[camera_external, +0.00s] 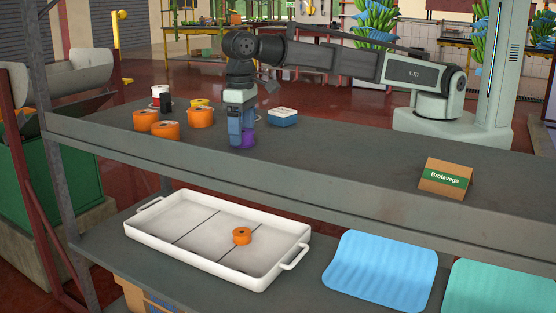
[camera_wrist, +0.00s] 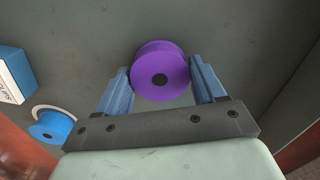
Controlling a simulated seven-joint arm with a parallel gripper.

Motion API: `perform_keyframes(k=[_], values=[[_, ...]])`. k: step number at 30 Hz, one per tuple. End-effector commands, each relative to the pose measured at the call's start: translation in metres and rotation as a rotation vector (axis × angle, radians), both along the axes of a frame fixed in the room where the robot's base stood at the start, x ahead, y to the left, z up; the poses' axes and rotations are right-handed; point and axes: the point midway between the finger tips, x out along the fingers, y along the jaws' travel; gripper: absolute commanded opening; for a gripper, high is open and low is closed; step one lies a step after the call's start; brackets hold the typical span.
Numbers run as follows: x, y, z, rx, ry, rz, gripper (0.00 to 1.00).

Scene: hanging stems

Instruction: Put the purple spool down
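The purple spool (camera_external: 247,139) is at the fingertips of my gripper (camera_external: 241,135), over the upper shelf near its front edge. In the wrist view the purple spool (camera_wrist: 160,70) sits between the two blue fingers of my gripper (camera_wrist: 160,75), its round face with a dark centre hole toward the camera. The fingers lie close against both its sides, so my gripper looks shut on it. In the outside view a finger hides part of the spool. I cannot tell whether its underside touches the shelf.
Several orange spools (camera_external: 166,131) stand left on the upper shelf (camera_external: 330,165). A blue and white box (camera_external: 283,117) is close behind; a blue spool (camera_wrist: 52,126) shows in the wrist view. Below, a white tray (camera_external: 150,212) holds a small orange spool (camera_external: 242,236). A Brotavega sign (camera_external: 445,178) stands right.

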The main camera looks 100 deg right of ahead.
Motion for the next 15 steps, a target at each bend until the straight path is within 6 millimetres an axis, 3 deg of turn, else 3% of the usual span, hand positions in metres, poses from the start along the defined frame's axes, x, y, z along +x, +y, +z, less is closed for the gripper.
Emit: perform_keyframes(k=[6,15], values=[[-0.0001,-0.0001,0.0003,0.0,0.0,0.0,0.89],[0.0001,0.0,0.0031,0.0,0.0,0.0,0.89]])
